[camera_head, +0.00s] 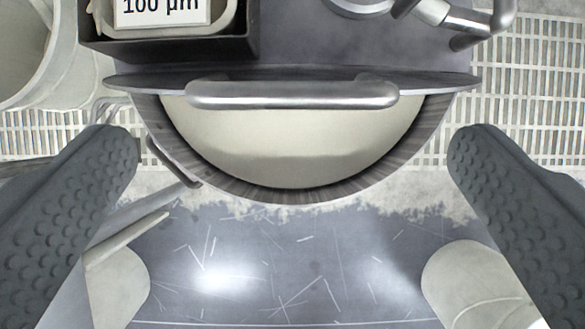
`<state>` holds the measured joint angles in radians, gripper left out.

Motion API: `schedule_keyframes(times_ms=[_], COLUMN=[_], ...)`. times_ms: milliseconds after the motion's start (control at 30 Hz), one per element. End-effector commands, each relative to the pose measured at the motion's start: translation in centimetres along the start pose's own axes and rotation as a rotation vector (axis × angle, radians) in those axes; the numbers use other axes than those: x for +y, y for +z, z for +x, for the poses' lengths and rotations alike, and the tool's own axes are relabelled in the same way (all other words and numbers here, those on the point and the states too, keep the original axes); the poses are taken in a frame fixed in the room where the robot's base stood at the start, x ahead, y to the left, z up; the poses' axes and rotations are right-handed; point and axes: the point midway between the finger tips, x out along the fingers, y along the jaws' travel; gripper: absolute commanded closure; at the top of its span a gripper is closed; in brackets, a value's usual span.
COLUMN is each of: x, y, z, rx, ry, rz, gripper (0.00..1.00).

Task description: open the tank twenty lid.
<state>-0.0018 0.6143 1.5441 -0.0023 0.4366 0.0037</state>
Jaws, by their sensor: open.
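A round tank (295,196) with a dark brushed wall is at the upper middle, with a smooth cream surface inside it. A grey metal lid (440,82) shows nearly edge-on across the tank's far side, leaving the front part of the opening uncovered. I cannot tell its exact angle. A silver bar handle (292,95) runs across the lid's near face. No tank number is readable. My gripper (292,137) is open, its dark dimpled fingers wide apart to the left and right of the tank. Nothing is between them but the view of the tank and handle; they appear apart from the handle.
A dark box (250,40) with a "100 µm" label (162,10) stands behind the lid at left. A pale bucket (30,60) is far left. Silver pipework (450,18) is at top right. Slatted grating (525,90) lies at both sides. A scratched dark surface (330,260) is in front.

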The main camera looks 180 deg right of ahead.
Motion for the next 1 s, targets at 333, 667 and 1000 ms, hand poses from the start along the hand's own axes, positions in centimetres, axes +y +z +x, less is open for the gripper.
schedule_keyframes(times_ms=[333, 667, 1000], x=[0.0, 0.0, 0.0], y=[0.0, 0.0, 0.0], z=[-6.5, -9.6, -9.7], rx=[0.001, 0.000, -0.001], ry=[0.000, 0.000, 0.000], rz=[0.000, 0.000, 0.000], gripper=[0.00, 0.00, 0.00])
